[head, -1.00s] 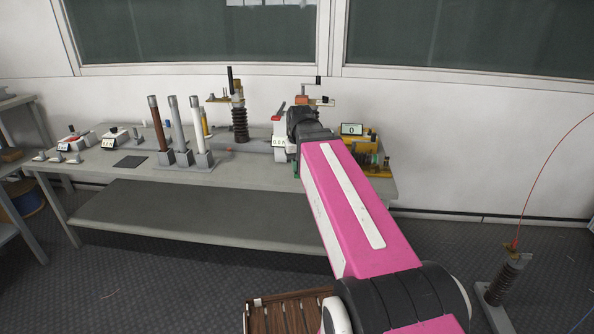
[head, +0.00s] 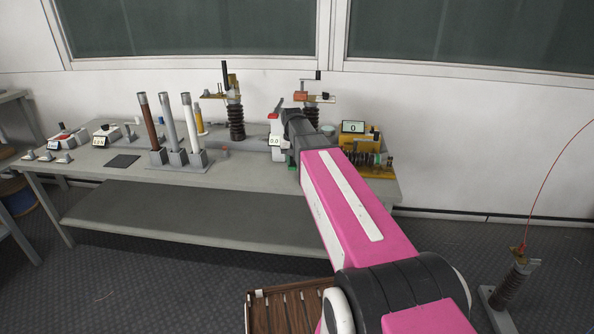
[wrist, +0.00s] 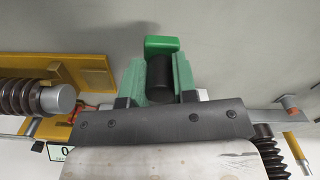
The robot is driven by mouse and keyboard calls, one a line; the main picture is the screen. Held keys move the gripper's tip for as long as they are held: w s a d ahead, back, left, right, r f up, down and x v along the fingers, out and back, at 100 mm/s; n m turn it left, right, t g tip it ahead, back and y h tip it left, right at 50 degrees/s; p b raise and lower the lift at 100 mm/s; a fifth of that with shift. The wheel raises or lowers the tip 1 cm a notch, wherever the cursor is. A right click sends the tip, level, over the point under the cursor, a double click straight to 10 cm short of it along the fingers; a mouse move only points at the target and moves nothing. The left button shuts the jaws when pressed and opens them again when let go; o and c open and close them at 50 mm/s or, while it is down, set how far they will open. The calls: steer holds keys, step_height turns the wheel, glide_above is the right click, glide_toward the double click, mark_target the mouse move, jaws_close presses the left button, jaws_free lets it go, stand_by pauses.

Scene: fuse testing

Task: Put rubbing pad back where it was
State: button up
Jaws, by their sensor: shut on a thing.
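The rubbing pad (wrist: 161,46) appears to be the green rounded block with a black round handle, seen in the wrist view. My gripper (wrist: 159,70) has green fingers closed on either side of the black part. The green block shows just beyond the fingertips. In the head view my gripper is mostly hidden behind my arm, over the right part of the grey workbench (head: 235,175). A flat dark square (head: 122,161) lies bare on the left part of the bench.
Three upright tubes (head: 178,128) on grey bases stand mid-bench. A ribbed insulator (head: 236,122) stands behind them. A yellow-based device (head: 372,150) with a display (head: 352,127) sits at the right end. Small meters (head: 107,136) stand at the left. The bench's front edge is mostly clear.

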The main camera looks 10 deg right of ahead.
steer(key=shift+w+d+f, duration=0.2)
steer(key=shift+d+f, duration=0.15)
steer(key=shift+d, duration=0.1)
steer(key=shift+w+d+f, duration=0.15)
steer(key=shift+d+f, duration=0.15)
steer(key=shift+d, duration=0.15)
steer(key=shift+f, duration=1.95)
steer(key=shift+f, duration=0.15)
steer(key=o, duration=0.8)
steer(key=shift+o, duration=0.2)
step_height(320, 180, up, 12)
steer(key=shift+r, duration=0.15)
